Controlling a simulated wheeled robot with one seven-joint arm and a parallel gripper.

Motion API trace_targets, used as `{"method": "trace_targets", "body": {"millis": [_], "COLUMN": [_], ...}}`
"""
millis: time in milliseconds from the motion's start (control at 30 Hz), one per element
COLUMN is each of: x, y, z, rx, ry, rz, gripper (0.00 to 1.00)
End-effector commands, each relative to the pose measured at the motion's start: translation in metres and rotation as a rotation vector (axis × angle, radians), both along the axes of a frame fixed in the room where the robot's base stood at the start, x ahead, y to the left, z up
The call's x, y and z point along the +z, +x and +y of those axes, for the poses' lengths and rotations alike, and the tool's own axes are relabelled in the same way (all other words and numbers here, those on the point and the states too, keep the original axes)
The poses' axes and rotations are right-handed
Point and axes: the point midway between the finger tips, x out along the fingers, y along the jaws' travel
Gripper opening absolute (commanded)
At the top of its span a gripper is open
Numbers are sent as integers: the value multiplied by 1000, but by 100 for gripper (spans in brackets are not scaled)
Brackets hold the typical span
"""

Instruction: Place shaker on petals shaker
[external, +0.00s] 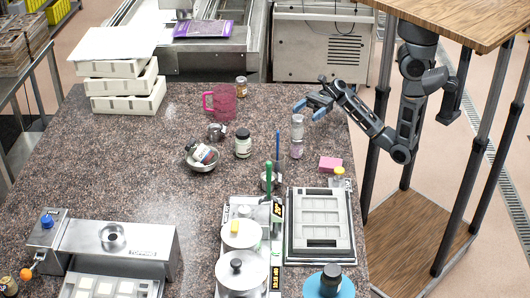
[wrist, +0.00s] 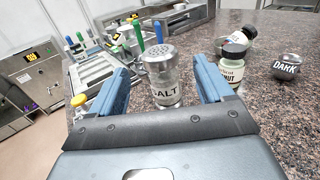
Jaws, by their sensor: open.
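A clear glass shaker (wrist: 163,76) with a perforated metal lid and a SALT label stands upright in the wrist view. In the external view the shaker (external: 297,124) is near the table's right side, with a pinkish lower part (external: 296,150) under it. I cannot tell whether that part is the petals shaker below it; no petals label is readable. My gripper (external: 313,105) is open and empty, just behind and to the right of the shaker. In the wrist view my gripper's two blue fingers (wrist: 165,78) frame the shaker, with no clear contact.
Utensils stand in a metal cup (external: 268,181) in front of the shaker. A dark-lidded jar (external: 243,146), a metal bowl (external: 201,160) and a pink mug (external: 219,103) are to its left. A pink block (external: 330,163) and a grey mould tray (external: 320,226) lie nearer the front.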

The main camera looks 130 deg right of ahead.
Motion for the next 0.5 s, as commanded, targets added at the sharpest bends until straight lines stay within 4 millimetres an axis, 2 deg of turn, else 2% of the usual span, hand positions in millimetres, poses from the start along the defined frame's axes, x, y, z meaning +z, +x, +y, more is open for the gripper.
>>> {"method": "trace_targets", "body": {"millis": [33, 200, 333, 500], "x": [-1, 0, 0, 0], "y": [-11, -40, -53, -60], "z": [-2, -7, -9, -9], "rx": [-4, -3, -1, 1], "ry": [0, -1, 0, 0], "rz": [1, 0, 0, 0], "gripper": [80, 80, 80, 80]}}
